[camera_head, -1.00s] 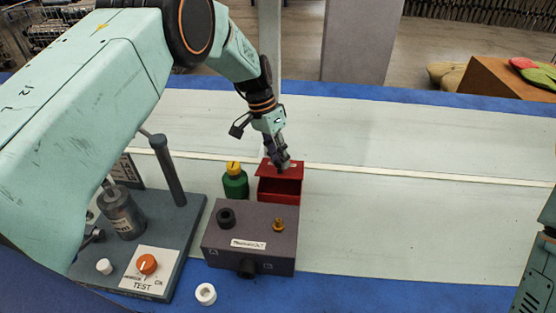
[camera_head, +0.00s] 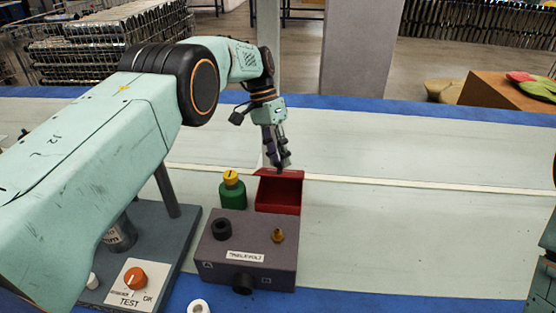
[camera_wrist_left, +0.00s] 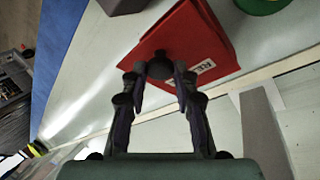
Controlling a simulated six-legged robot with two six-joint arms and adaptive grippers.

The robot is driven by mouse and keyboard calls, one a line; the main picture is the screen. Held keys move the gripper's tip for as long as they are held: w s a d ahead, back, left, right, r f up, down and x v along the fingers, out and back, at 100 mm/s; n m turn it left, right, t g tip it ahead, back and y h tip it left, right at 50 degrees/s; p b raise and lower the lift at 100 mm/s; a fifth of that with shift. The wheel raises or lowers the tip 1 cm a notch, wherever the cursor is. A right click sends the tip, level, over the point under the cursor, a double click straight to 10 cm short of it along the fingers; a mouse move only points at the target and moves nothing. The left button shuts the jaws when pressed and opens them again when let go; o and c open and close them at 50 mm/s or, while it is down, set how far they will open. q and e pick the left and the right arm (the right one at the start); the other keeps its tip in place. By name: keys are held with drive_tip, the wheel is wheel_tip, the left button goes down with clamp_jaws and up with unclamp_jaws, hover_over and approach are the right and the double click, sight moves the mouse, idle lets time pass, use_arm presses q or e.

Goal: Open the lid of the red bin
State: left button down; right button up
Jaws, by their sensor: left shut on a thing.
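The red bin (camera_head: 279,203) stands on the pale table, with its inside showing. Its red lid (camera_head: 279,174) is tilted up along the far edge. In the left wrist view the lid (camera_wrist_left: 195,35) has a partly hidden white label and a dark round knob (camera_wrist_left: 160,66). My left gripper (camera_head: 283,164) is at the lid's upper edge; in the wrist view its fingers (camera_wrist_left: 159,72) are shut on the knob from both sides. My right gripper is out of view; only part of my right arm shows at the right edge.
A green bottle with a yellow cap (camera_head: 232,191) stands close left of the bin. A grey box (camera_head: 248,247) with fittings is in front. A test stand (camera_head: 135,280) is at left, and a white ring (camera_head: 199,306) at the front edge. The table's right side is clear.

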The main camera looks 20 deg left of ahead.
use_arm(q)
drive_tip(key=shift+w, duration=0.1)
idle(0.6)
drive_tip(key=c, duration=1)
unclamp_jaws()
wheel_tip(320, 180, up, 10)
drive_tip(key=shift+r, duration=0.1)
drive_tip(key=shift+c, duration=0.4)
